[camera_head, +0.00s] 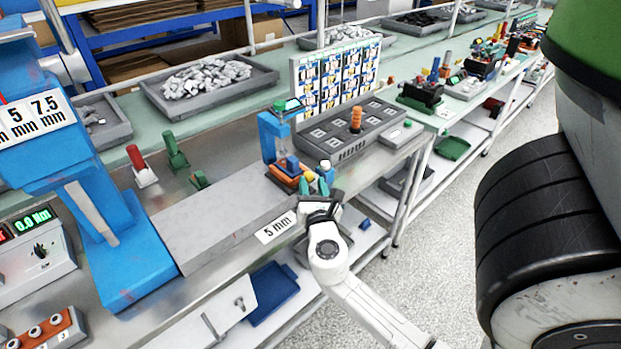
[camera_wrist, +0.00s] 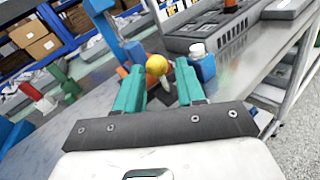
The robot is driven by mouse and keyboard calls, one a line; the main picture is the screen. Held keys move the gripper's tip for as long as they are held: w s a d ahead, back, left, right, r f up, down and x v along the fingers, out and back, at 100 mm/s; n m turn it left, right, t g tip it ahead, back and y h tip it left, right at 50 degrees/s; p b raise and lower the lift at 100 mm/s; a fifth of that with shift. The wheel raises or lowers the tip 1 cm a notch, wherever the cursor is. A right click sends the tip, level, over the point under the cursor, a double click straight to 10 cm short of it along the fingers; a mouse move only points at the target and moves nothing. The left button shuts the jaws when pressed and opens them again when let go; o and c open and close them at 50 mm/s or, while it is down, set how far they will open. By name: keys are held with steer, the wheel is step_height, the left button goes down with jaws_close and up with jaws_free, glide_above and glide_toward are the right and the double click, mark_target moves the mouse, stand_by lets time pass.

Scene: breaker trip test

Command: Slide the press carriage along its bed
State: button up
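The press bed is a long grey slab (camera_head: 222,219) marked "5 mm" on the bench, with a tall blue press frame at its left end. At its right end is a small carriage with orange and blue parts (camera_head: 288,177), under a blue post (camera_head: 270,137). My gripper (camera_head: 322,182) is beside these parts, on the aisle side. In the wrist view its two teal fingers (camera_wrist: 160,82) are apart, with a yellow ball knob (camera_wrist: 157,65) showing between and beyond the tips. I see no clear contact. A white-topped blue part (camera_wrist: 203,66) is just right of the right finger.
A grey panel (camera_head: 377,112) with an orange post stands right of the bed. Red and green upright parts (camera_head: 172,150) stand behind the bed. A tray of pale pieces (camera_head: 210,87) is at the back. Open floor (camera_head: 420,240) lies at the right.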

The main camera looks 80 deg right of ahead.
steer(key=v, duration=0.6)
steer(key=shift+s+a+b, duration=0.15)
steer(key=shift+a+b, duration=0.1)
steer(key=shift+b, duration=0.15)
